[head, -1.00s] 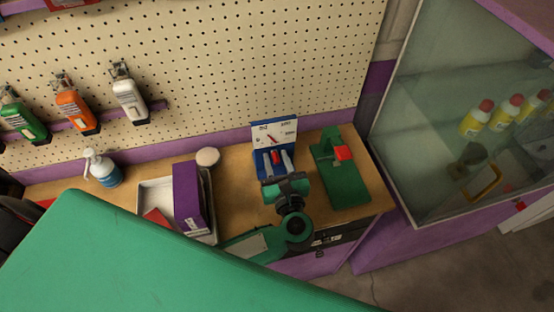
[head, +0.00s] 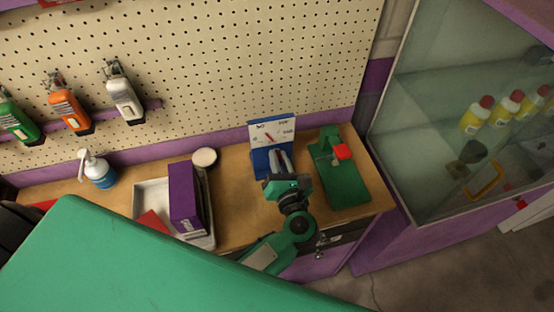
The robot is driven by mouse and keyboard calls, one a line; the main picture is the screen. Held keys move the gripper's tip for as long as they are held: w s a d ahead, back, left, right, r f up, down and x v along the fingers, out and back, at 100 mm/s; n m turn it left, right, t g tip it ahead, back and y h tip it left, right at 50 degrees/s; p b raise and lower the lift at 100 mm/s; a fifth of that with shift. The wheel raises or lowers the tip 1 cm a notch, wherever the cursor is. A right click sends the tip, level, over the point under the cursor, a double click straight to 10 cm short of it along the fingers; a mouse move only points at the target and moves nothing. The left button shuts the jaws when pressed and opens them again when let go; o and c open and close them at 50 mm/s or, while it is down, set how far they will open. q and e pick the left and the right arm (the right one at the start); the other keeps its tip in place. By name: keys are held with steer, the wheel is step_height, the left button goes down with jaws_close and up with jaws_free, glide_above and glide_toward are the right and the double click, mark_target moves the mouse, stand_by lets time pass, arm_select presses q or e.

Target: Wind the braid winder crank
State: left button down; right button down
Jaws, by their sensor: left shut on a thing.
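A blue device (head: 259,161) with an upright white printed card (head: 283,130) stands on the bench against the pegboard. My left gripper (head: 280,160) is in front of it, its two pale fingers close together. They are shut on a small red part of the blue device, now mostly hidden between them. To the right is a green stand (head: 345,186) with a red knob (head: 343,151); the gripper is apart from it. I cannot tell from its look which device is the braid winder. My right gripper is not in view.
A purple box (head: 184,198) stands in a white tray (head: 151,196) left of the gripper, with a round pale-topped container (head: 204,158) behind it. A blue-labelled pump bottle (head: 98,170) is farther left. A glass cabinet (head: 460,110) stands at the right.

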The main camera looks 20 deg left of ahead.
arm_select(q)
steer(key=shift+w+d+m+p, duration=0.15)
steer(key=shift+m+p, duration=0.2)
steer(key=shift+m, duration=0.55)
steer(key=shift+d+f+m, duration=0.1)
steer(key=shift+f+m, duration=0.05)
steer(key=shift+m, duration=0.35)
steer(key=shift+w, duration=0.1)
steer(key=c, duration=1.4)
jaws_free()
steer(key=shift+o, duration=0.2)
steer(key=b+v, duration=0.2)
steer(key=v, duration=1.1)
steer(key=shift+d+f, duration=0.1)
steer(key=shift+s+d, duration=0.2)
steer(key=shift+s, duration=0.15)
